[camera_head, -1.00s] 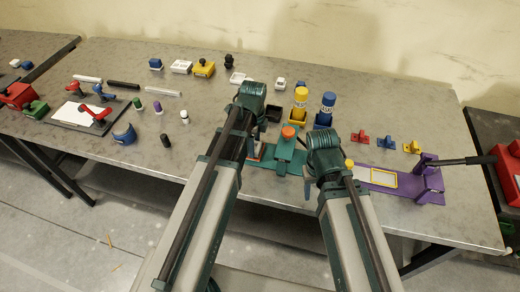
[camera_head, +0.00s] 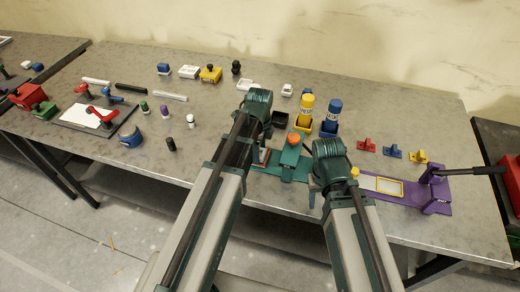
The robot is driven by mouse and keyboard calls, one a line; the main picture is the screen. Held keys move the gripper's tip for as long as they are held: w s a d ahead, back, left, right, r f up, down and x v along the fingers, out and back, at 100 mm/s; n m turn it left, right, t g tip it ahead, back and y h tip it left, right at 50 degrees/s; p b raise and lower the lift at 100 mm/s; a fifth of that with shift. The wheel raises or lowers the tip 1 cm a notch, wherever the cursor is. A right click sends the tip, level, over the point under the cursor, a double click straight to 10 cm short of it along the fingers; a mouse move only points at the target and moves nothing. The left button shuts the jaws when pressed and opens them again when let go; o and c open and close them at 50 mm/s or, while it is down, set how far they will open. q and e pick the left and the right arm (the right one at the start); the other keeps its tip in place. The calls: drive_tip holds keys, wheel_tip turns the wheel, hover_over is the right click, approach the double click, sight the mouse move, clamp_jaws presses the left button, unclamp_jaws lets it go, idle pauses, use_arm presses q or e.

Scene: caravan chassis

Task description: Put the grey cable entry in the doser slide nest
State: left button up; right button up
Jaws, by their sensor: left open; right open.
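A teal fixture (camera_head: 292,165) with an orange knob (camera_head: 294,138) lies on the table between my two arms. I cannot tell for sure whether it holds the doser slide nest. I cannot pick out the grey cable entry with certainty; it may be small or hidden behind my arms. My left gripper (camera_head: 262,156) is mostly hidden behind its wrist, at the left end of the teal fixture. My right gripper (camera_head: 313,195) is also mostly hidden behind its wrist, near the fixture's right end. Both are open, and I see nothing held in them.
A purple fixture (camera_head: 436,199) with a black lever stands at right. Small red, blue and yellow pieces lie at right. Stamps and a clipboard (camera_head: 75,120) are at left.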

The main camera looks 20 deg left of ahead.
use_arm(q)
drive_tip(key=shift+s+a+r+p, duration=0.1)
drive_tip(key=shift+r+p, duration=0.3)
drive_tip(key=shift+p, duration=0.3)
use_arm(e)
drive_tip(key=shift+w+a+r, duration=0.1)
drive_tip(key=shift+w+r, duration=0.1)
drive_tip(key=shift+r, duration=0.25)
use_arm(q)
wheel_tip(320, 180, up, 12)
drive_tip(key=p, duration=1.2)
drive_tip(key=s+d+n+y, duration=0.1)
drive_tip(key=s+d+n, duration=0.9)
drive_tip(key=s+n, duration=0.4)
drive_tip(key=shift+d+f+n+b, duration=0.2)
drive_tip(key=shift+d+n+b, duration=0.05)
drive_tip(key=shift+n+b, duration=0.1)
use_arm(e)
wheel_tip(320, 180, up, 12)
drive_tip(key=shift+f, duration=0.25)
use_arm(q)
wheel_tip(320, 180, down, 5)
drive_tip(key=b, duration=0.5)
drive_tip(key=shift+f, duration=0.15)
use_arm(e)
wheel_tip(320, 180, down, 5)
drive_tip(key=shift+s+f, duration=0.1)
drive_tip(key=shift+f, duration=0.05)
